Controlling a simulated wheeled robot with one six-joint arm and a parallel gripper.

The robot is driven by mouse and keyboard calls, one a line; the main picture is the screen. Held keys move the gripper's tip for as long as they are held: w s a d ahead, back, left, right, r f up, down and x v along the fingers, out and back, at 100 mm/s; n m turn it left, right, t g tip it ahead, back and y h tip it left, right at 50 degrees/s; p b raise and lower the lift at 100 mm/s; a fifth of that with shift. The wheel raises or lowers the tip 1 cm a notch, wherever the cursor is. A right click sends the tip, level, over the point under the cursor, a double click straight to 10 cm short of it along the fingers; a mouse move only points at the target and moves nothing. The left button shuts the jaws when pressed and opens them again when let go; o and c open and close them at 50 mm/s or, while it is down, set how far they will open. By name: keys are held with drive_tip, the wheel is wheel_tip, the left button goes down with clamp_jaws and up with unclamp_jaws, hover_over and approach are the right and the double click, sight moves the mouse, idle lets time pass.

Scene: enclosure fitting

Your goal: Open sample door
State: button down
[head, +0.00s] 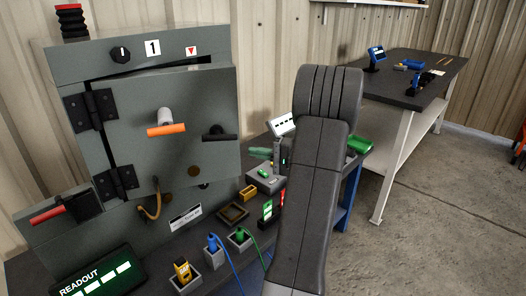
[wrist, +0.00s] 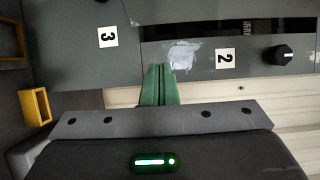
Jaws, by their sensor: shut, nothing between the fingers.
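A grey cabinet (head: 75,60) marked 1 stands at the left of the head view. Its grey door (head: 205,100) hangs on two black hinges at its left side. The door stands slightly ajar, with a dark gap along its top edge. It carries an orange-ended handle (head: 166,129) and a black latch (head: 219,133). In the wrist view my gripper (wrist: 158,70) has its green fingers together, with nothing between them. They point at a grey panel (wrist: 195,55) marked 2; contact cannot be told. In the head view my arm hides most of the gripper. The cabinet door is not recognisable in the wrist view.
Below the cabinet are a green readout (head: 95,285), a red-handled lever (head: 62,213), and blue (head: 213,250) and green (head: 240,236) plugs with cables. A dark side table (head: 415,75) stands at the back right. Open concrete floor (head: 440,220) lies at right. The wrist view shows a black knob (wrist: 284,55).

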drive_tip(key=shift+s+a, duration=0.35)
drive_tip(key=shift+a, duration=0.4)
drive_tip(key=shift+s+a, duration=0.35)
drive_tip(key=shift+a, duration=0.4)
drive_tip(key=shift+s+a, duration=0.35)
drive_tip(key=shift+a, duration=0.4)
drive_tip(key=shift+s+d+b, duration=0.1)
drive_tip(key=shift+b, duration=0.2)
